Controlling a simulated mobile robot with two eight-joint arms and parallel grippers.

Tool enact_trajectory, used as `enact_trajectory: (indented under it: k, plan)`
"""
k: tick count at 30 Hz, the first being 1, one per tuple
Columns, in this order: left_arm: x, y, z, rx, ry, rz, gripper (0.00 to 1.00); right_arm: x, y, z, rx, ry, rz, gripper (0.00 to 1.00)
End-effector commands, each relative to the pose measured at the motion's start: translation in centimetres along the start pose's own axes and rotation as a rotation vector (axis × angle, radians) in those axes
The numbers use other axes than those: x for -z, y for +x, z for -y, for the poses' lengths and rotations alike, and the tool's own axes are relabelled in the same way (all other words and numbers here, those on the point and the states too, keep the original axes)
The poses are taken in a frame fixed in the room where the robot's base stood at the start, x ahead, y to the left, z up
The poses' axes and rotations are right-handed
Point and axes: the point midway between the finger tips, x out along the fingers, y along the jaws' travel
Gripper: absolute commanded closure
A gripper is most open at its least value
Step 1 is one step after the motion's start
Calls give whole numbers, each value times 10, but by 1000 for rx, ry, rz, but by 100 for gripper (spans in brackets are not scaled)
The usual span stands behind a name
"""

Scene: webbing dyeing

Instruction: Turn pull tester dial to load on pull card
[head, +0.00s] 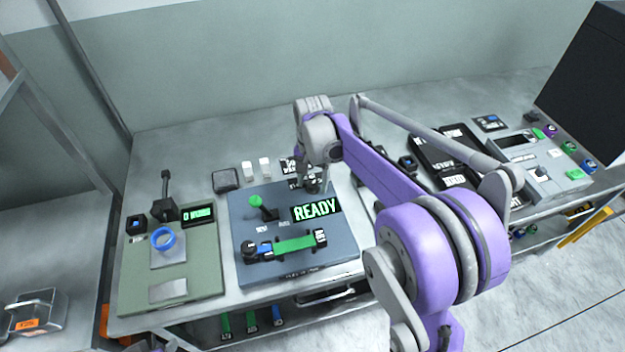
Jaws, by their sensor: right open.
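The pull tester (350,247) is a blue-grey box on the bench, with a display (316,209) reading "READY" in green. A green webbing strip (295,244) is held between black clamps on it. A green-topped lever (262,207) stands at its left. My right gripper (313,186) is open over the tester's back edge, just above the display. The dial cannot be made out; my gripper covers that area. Dark cards with white print (288,164) show partly behind my gripper; which is the pull card and its load are unreadable. My left gripper is out of view.
A green-grey station (203,274) with a blue ring (162,239) and a small display stands left. Two white blocks (264,167) and a dark square pad (225,180) lie behind the tester. Black trays (440,157) and a grey control box (549,176) are at right.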

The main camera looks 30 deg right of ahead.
Motion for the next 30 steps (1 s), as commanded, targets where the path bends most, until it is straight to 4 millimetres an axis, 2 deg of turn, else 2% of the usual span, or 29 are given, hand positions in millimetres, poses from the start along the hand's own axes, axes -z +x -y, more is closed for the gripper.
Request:
enact_trajectory:
  k: [5,18,24,30]
  plan:
    - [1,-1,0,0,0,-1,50,0,-13,0,0,0,0,31]
    - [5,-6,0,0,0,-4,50,0,-94,0,0,0,0,31]
    - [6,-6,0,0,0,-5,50,0,-108,0,0,0,0,31]
    - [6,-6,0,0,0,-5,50,0,-108,0,0,0,0,31]
